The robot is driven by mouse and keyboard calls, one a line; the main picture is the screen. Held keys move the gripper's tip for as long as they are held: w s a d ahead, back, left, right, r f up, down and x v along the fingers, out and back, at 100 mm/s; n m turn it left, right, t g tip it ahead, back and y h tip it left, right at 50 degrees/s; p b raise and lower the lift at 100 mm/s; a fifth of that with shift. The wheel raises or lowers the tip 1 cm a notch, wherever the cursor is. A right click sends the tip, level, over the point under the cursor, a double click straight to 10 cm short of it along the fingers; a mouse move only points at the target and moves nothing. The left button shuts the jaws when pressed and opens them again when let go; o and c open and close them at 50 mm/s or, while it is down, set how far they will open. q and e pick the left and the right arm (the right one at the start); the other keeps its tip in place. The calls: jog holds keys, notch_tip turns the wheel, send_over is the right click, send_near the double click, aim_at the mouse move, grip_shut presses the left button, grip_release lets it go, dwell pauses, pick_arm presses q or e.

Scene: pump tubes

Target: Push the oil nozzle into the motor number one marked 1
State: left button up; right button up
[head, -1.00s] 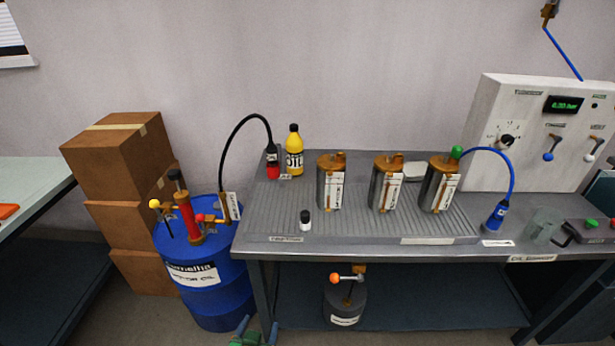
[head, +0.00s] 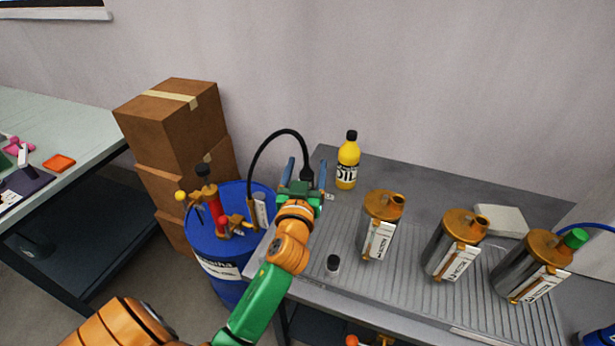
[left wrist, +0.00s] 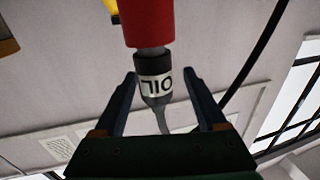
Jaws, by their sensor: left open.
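The oil nozzle (left wrist: 155,85) shows in the left wrist view, with a red part, a dark collar and an OIL label. A black hose (head: 275,137) runs to it in the head view, where my gripper hides most of it. My left gripper (head: 308,178) is open, with its fingers on either side of the nozzle; whether they touch it I cannot tell. Three metal motors with copper tops stand on the bench: a left one (head: 370,237), a middle one (head: 436,257) and a right one (head: 508,278). Their label numbers are too small to read. My right gripper is out of view.
A yellow oil bottle (head: 347,166) stands behind the left gripper. A blue drum (head: 226,262) with a red pump (head: 214,209) and stacked boxes (head: 180,125) are at the left.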

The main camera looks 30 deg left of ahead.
pick_arm(q)
jog(key=shift+w+a+f, duration=0.1)
jog(key=shift+w+a, duration=0.1)
jog(key=shift+w, duration=0.35)
jog(key=shift+w+f, duration=0.2)
jog(key=shift+w, duration=0.05)
jog(key=shift+s+d+r, duration=0.1)
jog(key=shift+s+r, duration=0.05)
jog(key=shift+s, duration=0.05)
jog(key=c, duration=0.6)
grip_shut()
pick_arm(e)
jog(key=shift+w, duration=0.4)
pick_arm(q)
jog(key=shift+r, duration=0.1)
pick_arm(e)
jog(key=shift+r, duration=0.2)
